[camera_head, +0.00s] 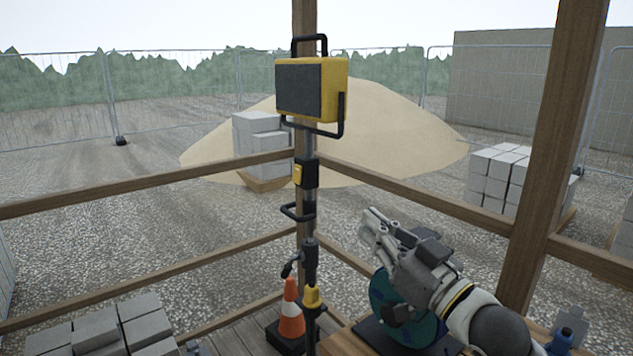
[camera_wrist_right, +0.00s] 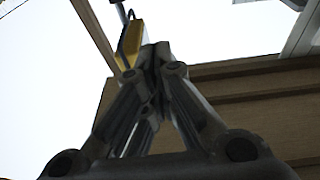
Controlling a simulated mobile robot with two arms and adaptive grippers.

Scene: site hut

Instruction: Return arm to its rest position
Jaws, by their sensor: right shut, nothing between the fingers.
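My right gripper (camera_head: 372,224) is shut and empty. In the head view it is raised at the lower right, above a wooden surface (camera_head: 343,343), with its fingers pointing up and to the left. My right arm reaches in from the lower right corner. In the right wrist view the closed fingers (camera_wrist_right: 152,58) meet at the top, with nothing between them. My left gripper is not in view.
A yellow work light (camera_head: 312,90) on a tall pole stands left of my gripper. A teal disc (camera_head: 385,300) is partly hidden behind my arm. An orange cone (camera_head: 291,312), grey blocks (camera_head: 95,330), wooden rails (camera_head: 420,200) and a post (camera_head: 555,130) surround the area.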

